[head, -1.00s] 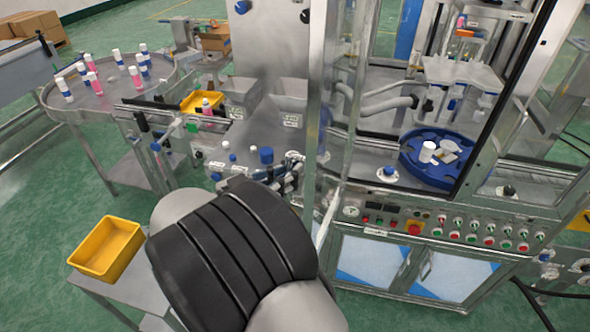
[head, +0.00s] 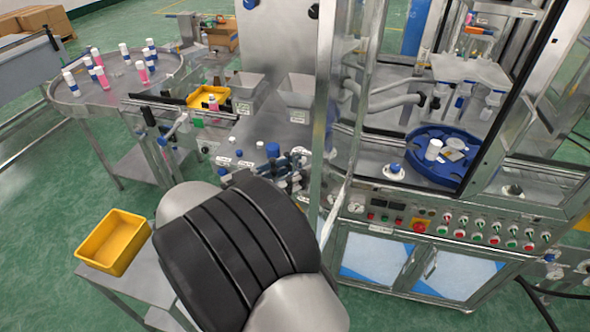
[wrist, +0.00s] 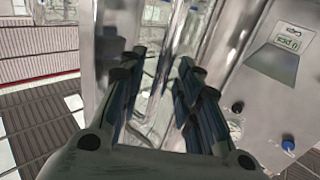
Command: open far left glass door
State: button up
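In the head view a tall metal-framed glass panel (head: 346,120) stands at the left front corner of the machine, seen at a steep slant. It appears to be the far left glass door; how far it stands open is hard to tell. My dark arm covers the area in front of its lower part, and my gripper is hidden there. In the wrist view my gripper (wrist: 160,68) has its two dark fingers apart. A shiny metal and glass upright (wrist: 160,85) shows between and beyond them; I cannot tell whether they touch it.
A control panel (head: 440,228) with several buttons runs below the glass. A blue turntable (head: 425,172) is inside the machine. A yellow bin (head: 113,240) sits on a side table at left. Metal hoppers (head: 297,92) and a round bottle table (head: 120,85) stand behind my arm.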

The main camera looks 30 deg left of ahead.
jog(key=v, duration=1.2)
